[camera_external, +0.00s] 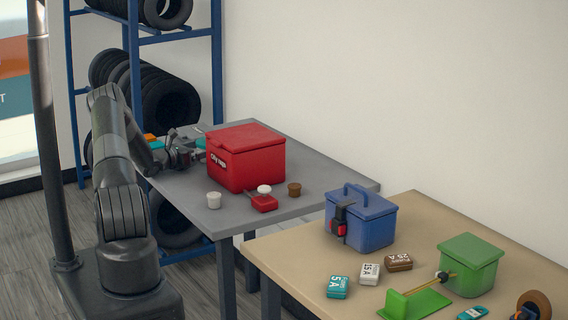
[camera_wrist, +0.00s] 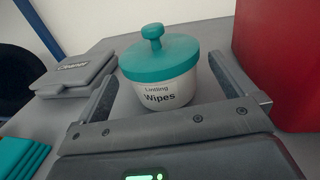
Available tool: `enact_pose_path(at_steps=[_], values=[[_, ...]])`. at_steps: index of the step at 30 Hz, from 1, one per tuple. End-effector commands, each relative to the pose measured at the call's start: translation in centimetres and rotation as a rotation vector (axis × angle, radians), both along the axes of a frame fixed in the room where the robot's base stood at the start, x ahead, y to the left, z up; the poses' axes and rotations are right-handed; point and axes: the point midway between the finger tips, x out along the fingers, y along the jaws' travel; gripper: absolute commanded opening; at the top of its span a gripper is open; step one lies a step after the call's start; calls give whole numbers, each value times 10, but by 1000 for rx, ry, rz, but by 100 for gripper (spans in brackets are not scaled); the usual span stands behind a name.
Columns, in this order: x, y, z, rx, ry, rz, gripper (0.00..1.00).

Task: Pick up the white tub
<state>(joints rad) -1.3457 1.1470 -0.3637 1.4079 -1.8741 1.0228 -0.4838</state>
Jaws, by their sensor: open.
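A white tub (camera_wrist: 160,92) with a teal knobbed lid and the words "Linting Wipes" stands upright on the grey table in the wrist view. My gripper (camera_wrist: 163,72) is open, with one finger on each side of the tub. Small gaps seem to show between the fingers and the tub. In the external view my gripper (camera_external: 188,156) is low over the far left part of the grey table, left of the red box; the tub is mostly hidden there, with a bit of teal showing.
The red box (camera_external: 245,158) stands close to the right of my gripper. A grey "Cleaner" case (camera_wrist: 77,74) and teal cloths (camera_wrist: 22,156) lie to the left. Small white, brown and red items lie in front of the box. A tyre rack (camera_external: 134,80) stands behind.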

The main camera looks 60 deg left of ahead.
Motion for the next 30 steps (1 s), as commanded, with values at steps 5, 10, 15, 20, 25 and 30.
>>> enact_pose_path(at_steps=[5,10,15,20,25,30], values=[[31,4,0,0,-1,-1,100],[43,6,0,0,0,0,100],[43,7,0,-1,0,1,100],[43,7,0,0,0,0,91],[43,7,0,0,0,0,77],[43,7,0,0,0,0,63]])
